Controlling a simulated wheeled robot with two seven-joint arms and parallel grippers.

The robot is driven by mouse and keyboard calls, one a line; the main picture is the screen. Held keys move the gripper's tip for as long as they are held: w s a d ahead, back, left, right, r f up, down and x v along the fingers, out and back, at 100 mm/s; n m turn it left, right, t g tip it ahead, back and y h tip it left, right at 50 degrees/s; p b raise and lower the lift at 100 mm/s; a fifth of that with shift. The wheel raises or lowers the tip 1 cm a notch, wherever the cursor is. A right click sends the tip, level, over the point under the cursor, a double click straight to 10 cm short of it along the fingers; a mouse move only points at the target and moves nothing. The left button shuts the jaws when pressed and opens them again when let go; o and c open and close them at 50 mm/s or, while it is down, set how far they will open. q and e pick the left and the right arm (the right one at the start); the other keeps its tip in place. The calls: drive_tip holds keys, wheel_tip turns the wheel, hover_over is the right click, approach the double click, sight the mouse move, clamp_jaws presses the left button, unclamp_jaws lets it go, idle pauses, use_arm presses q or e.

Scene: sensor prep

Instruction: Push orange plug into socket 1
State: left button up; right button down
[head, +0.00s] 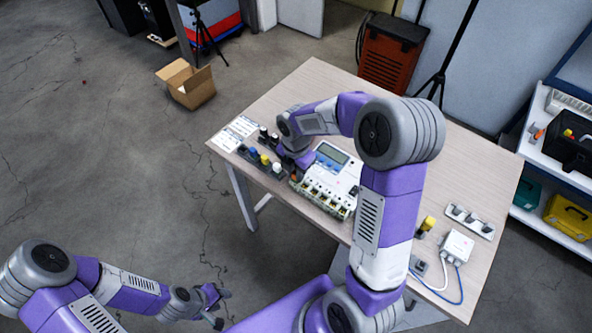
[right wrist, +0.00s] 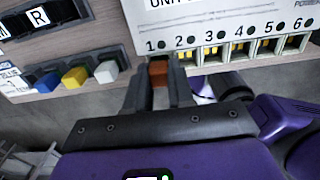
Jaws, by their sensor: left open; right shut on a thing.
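The orange plug (right wrist: 159,72) is between the fingers of my right gripper (right wrist: 158,88), which is shut on it. The plug lines up under the number 1 on the white unit (right wrist: 215,18) and covers socket 1. I cannot tell how deep it sits. Sockets 2 to 6, such as socket 2 (right wrist: 184,55), show yellow insides. In the head view the white unit (head: 325,205) lies on the table, and my right gripper (head: 297,172) is at its left corner, partly hidden by its arm. My left gripper (head: 217,305) is open and empty, off the table.
Yellow (right wrist: 75,76) and white (right wrist: 107,71) plugs sit in a dark holder left of the unit. The wooden table (head: 460,180) also bears a white box with cables (head: 457,246) and a grey strip (head: 470,220). Bare table lies beyond the unit.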

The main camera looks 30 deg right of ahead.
drive_tip(key=shift+f, duration=0.2)
idle(0.3)
drive_tip(key=c, duration=0.9)
unclamp_jaws()
drive_tip(key=shift+o, duration=0.8)
wheel_tip(320, 180, up, 7)
drive_tip(key=p, duration=0.6)
drive_tip(key=shift+r, duration=0.1)
